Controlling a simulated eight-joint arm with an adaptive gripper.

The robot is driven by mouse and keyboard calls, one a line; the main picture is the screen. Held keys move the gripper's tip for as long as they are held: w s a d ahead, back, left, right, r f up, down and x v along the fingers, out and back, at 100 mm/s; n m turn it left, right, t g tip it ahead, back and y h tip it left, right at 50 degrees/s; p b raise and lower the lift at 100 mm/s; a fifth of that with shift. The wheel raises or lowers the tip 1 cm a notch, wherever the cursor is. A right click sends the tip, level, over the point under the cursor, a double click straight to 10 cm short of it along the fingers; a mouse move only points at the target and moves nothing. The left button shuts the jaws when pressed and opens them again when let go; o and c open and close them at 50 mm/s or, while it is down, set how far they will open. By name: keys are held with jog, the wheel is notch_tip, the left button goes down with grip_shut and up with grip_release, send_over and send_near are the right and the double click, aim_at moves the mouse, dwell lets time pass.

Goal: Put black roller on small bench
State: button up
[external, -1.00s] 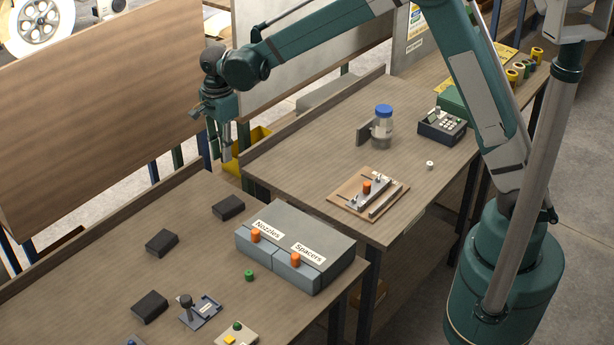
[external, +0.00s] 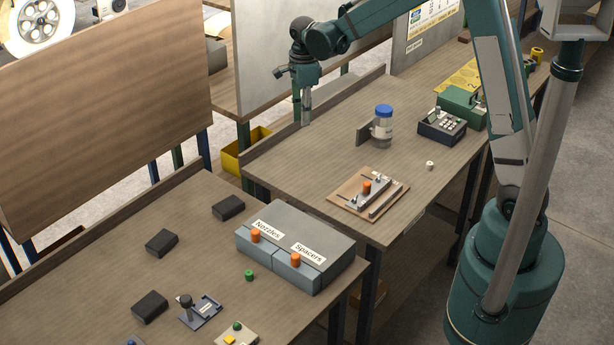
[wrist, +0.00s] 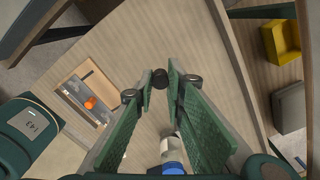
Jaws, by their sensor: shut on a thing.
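My gripper (external: 306,118) hangs above the far left part of the right-hand workbench (external: 300,180), which I take to be the small bench. It points down. In the wrist view, the fingertips of my gripper (wrist: 160,80) are closed around a small dark round thing, the black roller (wrist: 160,76), seen end-on. The roller is too small to make out in the external view. It is held in the air, and I cannot tell how high above the bench top it is.
A blue-lidded jar (external: 382,130) stands right of my gripper. A wooden board with a fixture (external: 342,208) lies nearer. A yellow bin (external: 238,160) sits beyond the left edge. Bare bench top lies between.

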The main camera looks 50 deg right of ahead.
jog(key=s+d+m, duration=0.3)
jog(key=s+d, duration=0.5)
jog(key=d, duration=0.5)
jog(key=m, duration=0.6)
send_over(438, 160)
notch_tip(438, 160, down, 3)
jog(key=shift+a+f, duration=0.1)
jog(key=shift+f, duration=1.4)
jog(key=shift+f, duration=0.1)
jog(key=shift+f, duration=2.85)
jog(key=shift+f+b, duration=0.3)
jog(key=shift+f, duration=1.8)
